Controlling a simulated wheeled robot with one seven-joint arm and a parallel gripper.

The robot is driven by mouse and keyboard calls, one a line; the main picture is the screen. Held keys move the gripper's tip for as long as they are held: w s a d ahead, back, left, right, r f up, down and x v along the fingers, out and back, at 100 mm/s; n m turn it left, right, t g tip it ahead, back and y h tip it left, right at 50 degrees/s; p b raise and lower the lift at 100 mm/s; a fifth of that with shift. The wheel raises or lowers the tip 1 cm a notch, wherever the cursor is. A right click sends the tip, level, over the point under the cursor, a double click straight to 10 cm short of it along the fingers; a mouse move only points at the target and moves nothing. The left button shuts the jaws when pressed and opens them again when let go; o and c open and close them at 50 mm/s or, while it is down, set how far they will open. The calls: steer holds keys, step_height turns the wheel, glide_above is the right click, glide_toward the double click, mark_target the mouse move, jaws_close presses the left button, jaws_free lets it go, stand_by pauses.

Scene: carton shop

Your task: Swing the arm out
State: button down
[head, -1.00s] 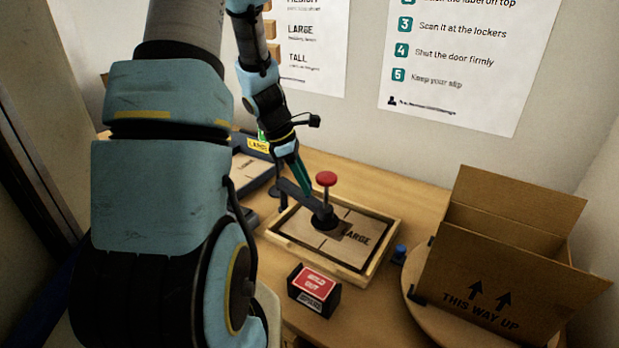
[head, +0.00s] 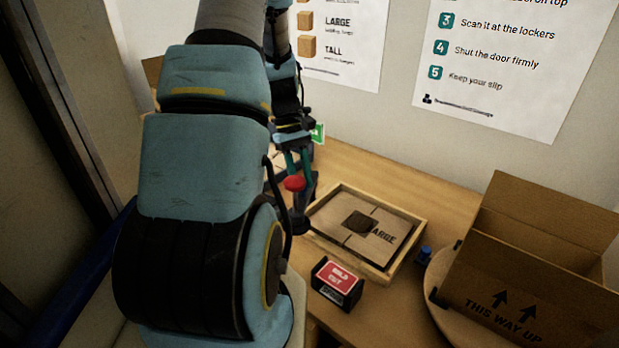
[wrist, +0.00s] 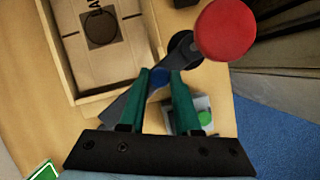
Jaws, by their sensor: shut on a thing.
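The swing arm is a dark bar with a round foot and a red knob (head: 294,183) on a post.
A black stand with a red card (head: 336,277) is in front of the tray. An open carton (head: 520,270) stands on a round turntable (head: 437,277) at right. A blue knob (head: 425,254) is between them.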

steer(key=shift+w+a+m+y, duration=0.15)
steer(key=shift+a+m+y, duration=0.15)
steer(key=shift+a+m, duration=0.35)
steer(key=c, duration=0.6)
jaws_free()
steer(key=b+v, duration=0.2)
steer(key=v, duration=0.8)
steer(key=shift+w+r, duration=0.25)
steer(key=shift+r, duration=0.1)
